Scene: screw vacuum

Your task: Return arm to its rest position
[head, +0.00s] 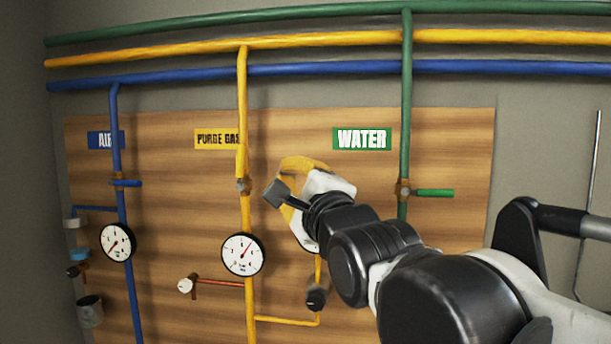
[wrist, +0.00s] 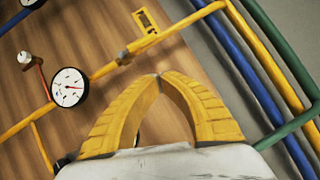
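My arm reaches in from the lower right of the head view, in front of the wooden panel (head: 165,230). My gripper (head: 290,170) has yellow fingers and is held in front of the panel, below and left of the WATER sign (head: 362,139). In the wrist view my gripper's fingertips (wrist: 159,75) meet or nearly meet, with only the panel showing between the fingers below. The gripper looks shut and empty. It partly hides a gauge behind it in the head view.
Blue (head: 116,160), yellow (head: 243,120) and green (head: 406,110) pipes run down the panel. A middle gauge (head: 242,254), a left gauge (head: 117,242), a red-handled valve (head: 215,283) and a green valve handle (head: 434,193) stick out. Grey wall shows at right.

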